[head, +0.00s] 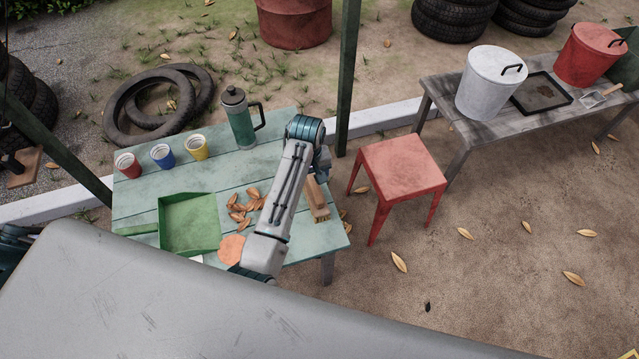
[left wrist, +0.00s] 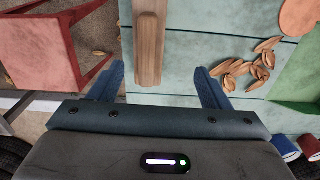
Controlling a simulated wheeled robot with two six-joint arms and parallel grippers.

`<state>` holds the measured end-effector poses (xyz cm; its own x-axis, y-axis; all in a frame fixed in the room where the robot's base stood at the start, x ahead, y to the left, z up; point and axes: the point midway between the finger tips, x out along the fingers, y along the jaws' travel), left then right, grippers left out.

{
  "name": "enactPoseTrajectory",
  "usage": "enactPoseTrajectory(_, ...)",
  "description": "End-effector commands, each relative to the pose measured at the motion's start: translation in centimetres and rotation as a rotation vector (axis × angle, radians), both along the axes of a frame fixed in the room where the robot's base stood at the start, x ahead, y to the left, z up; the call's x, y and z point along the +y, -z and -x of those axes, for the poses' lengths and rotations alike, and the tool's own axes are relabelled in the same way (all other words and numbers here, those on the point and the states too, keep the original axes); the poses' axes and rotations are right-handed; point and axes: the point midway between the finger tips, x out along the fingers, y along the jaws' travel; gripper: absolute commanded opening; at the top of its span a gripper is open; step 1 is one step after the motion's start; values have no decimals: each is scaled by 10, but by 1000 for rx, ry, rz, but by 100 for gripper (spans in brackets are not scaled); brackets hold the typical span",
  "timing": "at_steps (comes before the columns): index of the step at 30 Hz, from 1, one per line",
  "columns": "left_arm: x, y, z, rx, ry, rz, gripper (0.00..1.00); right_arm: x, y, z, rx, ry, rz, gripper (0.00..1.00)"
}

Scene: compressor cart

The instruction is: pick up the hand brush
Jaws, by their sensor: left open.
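The hand brush (head: 316,199) has a wooden back and lies near the right end of the pale green table (head: 290,125). In the left wrist view the brush (left wrist: 150,45) runs lengthwise from the top edge, and its near end lies between the lines of the two fingers. My left gripper (left wrist: 160,78) is open and empty, with a finger on either side of the brush and clear gaps beside it. In the head view my left arm partly hides the gripper and the brush's far end. My right gripper is in neither view.
Dry leaves (head: 245,204), a green dustpan (head: 190,223), an orange disc (head: 231,249), several cups (head: 162,156) and a green flask (head: 239,118) share the table. A red stool (head: 402,168) stands just right of it. A grey bench (head: 500,130) holds bins farther right.

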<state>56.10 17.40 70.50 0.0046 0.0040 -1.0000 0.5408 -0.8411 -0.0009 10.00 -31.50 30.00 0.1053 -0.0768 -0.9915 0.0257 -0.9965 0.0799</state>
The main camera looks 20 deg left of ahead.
Motion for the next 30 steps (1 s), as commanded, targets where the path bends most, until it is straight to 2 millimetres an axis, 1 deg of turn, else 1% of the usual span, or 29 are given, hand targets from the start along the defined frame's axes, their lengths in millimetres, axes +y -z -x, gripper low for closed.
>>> enactPoseTrajectory(2,-5,-7,-8,8,-15,2,71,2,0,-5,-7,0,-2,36)
enactPoseTrajectory(4,-7,-3,-10,15,-22,2,71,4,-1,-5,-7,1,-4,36)
enactPoseTrajectory(6,-8,6,-10,19,-24,2,71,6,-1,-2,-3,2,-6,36)
enactPoseTrajectory(9,-8,23,-10,19,-23,3,71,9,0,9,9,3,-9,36)
enactPoseTrajectory(12,-8,36,-11,16,-23,3,71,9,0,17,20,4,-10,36)
enactPoseTrajectory(14,-8,42,-11,16,-23,3,71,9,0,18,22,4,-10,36)
enactPoseTrajectory(17,-8,47,-11,14,-23,3,71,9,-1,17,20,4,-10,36)
enactPoseTrajectory(20,-9,56,-12,16,-23,3,71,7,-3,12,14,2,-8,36)
enactPoseTrajectory(24,-12,76,-14,16,-23,3,71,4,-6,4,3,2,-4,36)
enactPoseTrajectory(27,-11,90,-14,16,-23,2,71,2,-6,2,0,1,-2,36)
enactPoseTrajectory(30,-11,97,-14,14,-23,3,71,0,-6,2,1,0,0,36)
